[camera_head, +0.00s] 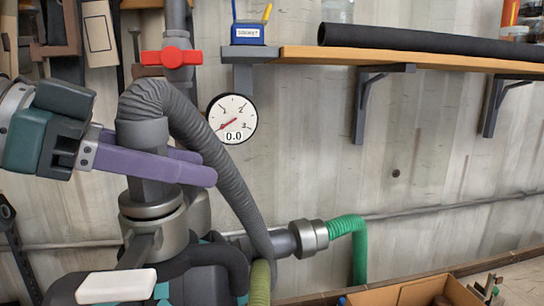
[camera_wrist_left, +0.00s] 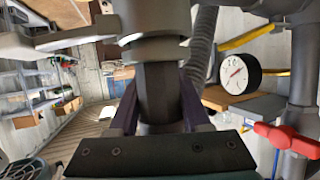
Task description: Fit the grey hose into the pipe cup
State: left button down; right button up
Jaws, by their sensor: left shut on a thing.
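The grey hose (camera_head: 228,170) is ribbed and arches up, then runs down to the right. Its dark end cuff (camera_head: 148,190) points downward. My left gripper (camera_head: 203,166), with purple fingers, is shut around this cuff. A metal pipe cup (camera_head: 154,209) stands directly under the cuff, with its mouth up. The cuff's lower end meets the cup's mouth and looks in line with it; I cannot tell how deep it sits. In the left wrist view, the cuff (camera_wrist_left: 158,90) is between the fingers and adjoins the grey cup (camera_wrist_left: 155,50). My right gripper is not in view.
A pipe with a red valve (camera_head: 172,57) and a round gauge (camera_head: 231,119) reading 0.0 are behind the hose. A green hose (camera_head: 360,250) joins a metal collar (camera_head: 308,238). A shelf (camera_head: 420,62) holds a black tube (camera_head: 430,40). A box (camera_head: 415,292) is at lower right.

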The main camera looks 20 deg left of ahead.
pick_arm(q)
jog(key=shift+f, duration=0.25)
jog(key=shift+c, duration=1.4)
grip_release()
jog(key=shift+s+a+b, duration=0.15)
jog(key=shift+a+b, duration=0.05)
jog(key=shift+b, duration=0.1)
jog(key=b+v, duration=0.3)
jog(key=v, duration=0.6)
jog(key=shift+r, duration=0.25)
jog(key=shift+s+a, duration=0.15)
jog(key=shift+s, duration=0.05)
